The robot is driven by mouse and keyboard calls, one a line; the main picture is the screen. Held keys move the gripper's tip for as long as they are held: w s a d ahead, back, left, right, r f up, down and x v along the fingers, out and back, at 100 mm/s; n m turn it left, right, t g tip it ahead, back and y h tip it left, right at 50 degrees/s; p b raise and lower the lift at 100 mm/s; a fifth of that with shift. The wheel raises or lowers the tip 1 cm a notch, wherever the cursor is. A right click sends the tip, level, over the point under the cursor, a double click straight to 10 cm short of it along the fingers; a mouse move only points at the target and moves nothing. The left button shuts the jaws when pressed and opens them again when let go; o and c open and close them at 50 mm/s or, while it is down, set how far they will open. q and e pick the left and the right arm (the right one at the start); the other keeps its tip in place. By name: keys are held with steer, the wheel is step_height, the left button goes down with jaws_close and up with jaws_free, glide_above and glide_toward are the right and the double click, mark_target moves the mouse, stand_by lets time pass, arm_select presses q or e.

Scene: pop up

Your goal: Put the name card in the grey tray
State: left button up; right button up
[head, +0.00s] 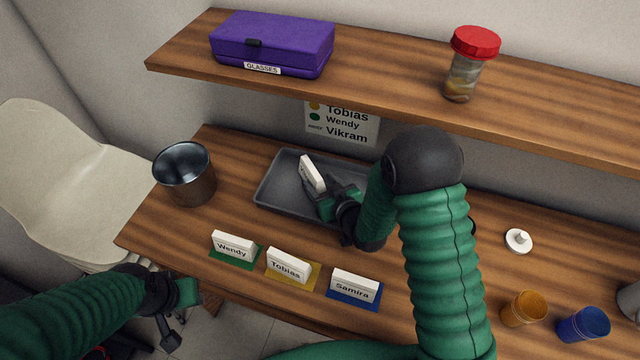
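A white name card (311,174) is at the grey tray (277,187), seen over its middle and turned at an angle. Its print is too small to read. My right gripper (328,196) is over the tray at the card's lower right end. Whether its fingers are closed on the card, and whether the card touches the tray floor, I cannot tell. My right arm hides the tray's right part. My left gripper (178,312) is low at the left, off the table's front edge, with no card visible at it; its opening is unclear.
Cards Wendy (233,244), Tobias (288,265) and Samira (354,286) stand on coloured mats along the front. A metal cup (186,180) stands left of the tray. The shelf above holds a purple glasses case (275,45) and a red-lidded jar (470,65). A sign (342,124) lists names.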

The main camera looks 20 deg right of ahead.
steer(key=shift+a+r, duration=0.15)
steer(key=shift+a, duration=0.15)
steer(key=v, duration=0.7)
steer(key=shift+s+d, duration=0.2)
steer(key=shift+s, duration=0.1)
arm_select(q)
steer(key=shift+a+f, duration=0.1)
steer(key=shift+a, duration=0.1)
arm_select(e)
steer(key=shift+w, duration=0.1)
steer(key=shift+a, duration=0.1)
arm_select(q)
steer(key=shift+a, duration=0.2)
arm_select(e)
steer(key=shift+a+r, duration=0.1)
steer(key=shift+a, duration=0.05)
